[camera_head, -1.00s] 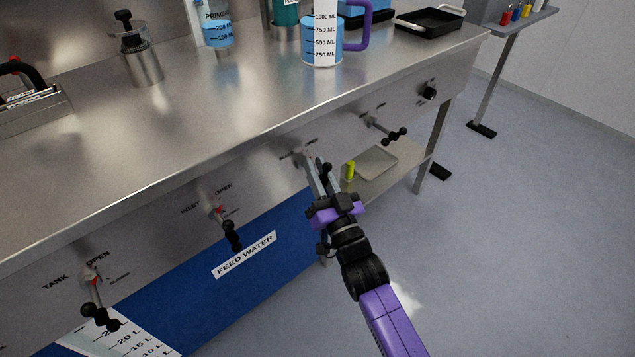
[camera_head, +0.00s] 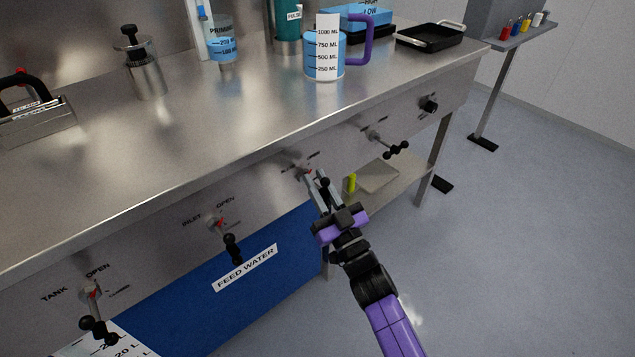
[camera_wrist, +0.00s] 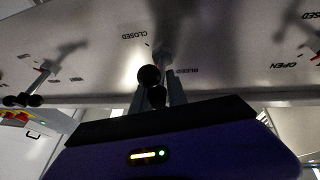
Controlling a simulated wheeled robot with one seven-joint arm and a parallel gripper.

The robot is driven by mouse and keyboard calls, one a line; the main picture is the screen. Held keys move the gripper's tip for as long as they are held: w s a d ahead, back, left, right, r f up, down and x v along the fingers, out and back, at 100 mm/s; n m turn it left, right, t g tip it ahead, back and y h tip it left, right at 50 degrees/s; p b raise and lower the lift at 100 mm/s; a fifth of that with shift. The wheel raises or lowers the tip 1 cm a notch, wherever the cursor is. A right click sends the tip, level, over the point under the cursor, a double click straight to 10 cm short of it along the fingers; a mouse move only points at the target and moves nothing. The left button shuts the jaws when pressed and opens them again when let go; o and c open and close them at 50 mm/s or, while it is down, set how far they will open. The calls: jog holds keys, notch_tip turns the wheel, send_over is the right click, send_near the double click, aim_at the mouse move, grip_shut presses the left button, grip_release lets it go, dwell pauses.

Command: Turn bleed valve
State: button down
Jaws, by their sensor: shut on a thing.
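The bleed valve (camera_wrist: 158,62) sits on the front panel under the counter edge, with BLEED and CLOSED printed upside down beside it in the wrist view. Its handle (camera_wrist: 150,76) ends in black balls and points out toward my wrist camera. My gripper (camera_wrist: 157,93) is shut on this handle, one finger on each side. In the head view my gripper (camera_head: 313,178) reaches up to the same valve from below, with a black ball showing between the fingers. The fingers hide part of the handle and most of the labels there.
Other valves share the panel: tank (camera_head: 92,300), inlet (camera_head: 222,230) and one to the right (camera_head: 385,140), then a black knob (camera_head: 428,103). A lower shelf (camera_head: 375,180) with a yellow-green item (camera_head: 351,183) lies behind my gripper.

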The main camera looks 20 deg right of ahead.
aim_at(327, 198)
jog(key=c, duration=1.5)
grip_release()
jog(key=shift+d+f, duration=0.4)
jog(key=shift+d, duration=0.15)
jog(key=shift+o, duration=0.2)
jog(key=shift+a+r, duration=0.1)
jog(key=shift+a+r, duration=0.2)
jog(key=shift+p+v, duration=0.5)
jog(key=shift+v, duration=3.4)
jog(key=shift+f, duration=0.1)
